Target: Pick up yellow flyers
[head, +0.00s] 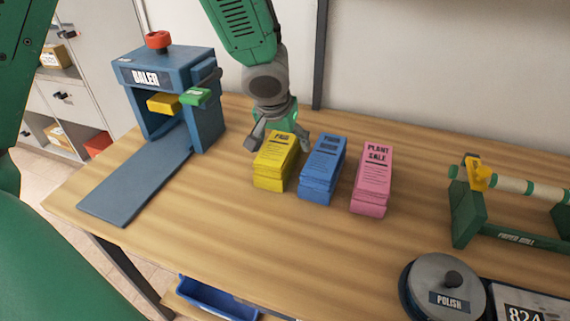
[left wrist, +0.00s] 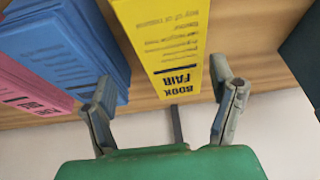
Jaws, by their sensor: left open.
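The yellow flyers (head: 274,163) stand in a stack on the wooden table, left of the blue and pink stacks. My left gripper (head: 277,140) is at the far end of the yellow stack, open, with one finger to each side. In the left wrist view the yellow flyers (left wrist: 165,45), printed "BOOK FAIR", lie ahead between the two fingertips of my left gripper (left wrist: 167,100). Nothing is held, and I cannot tell whether a finger touches the stack. My right gripper is not in view.
Blue flyers (head: 323,168) stand close to the right of the yellow ones, with pink flyers (head: 372,180) beyond. A blue baler (head: 170,75) stands at the left. A paper roll holder (head: 467,215) and a polish tin (head: 447,285) are at the right.

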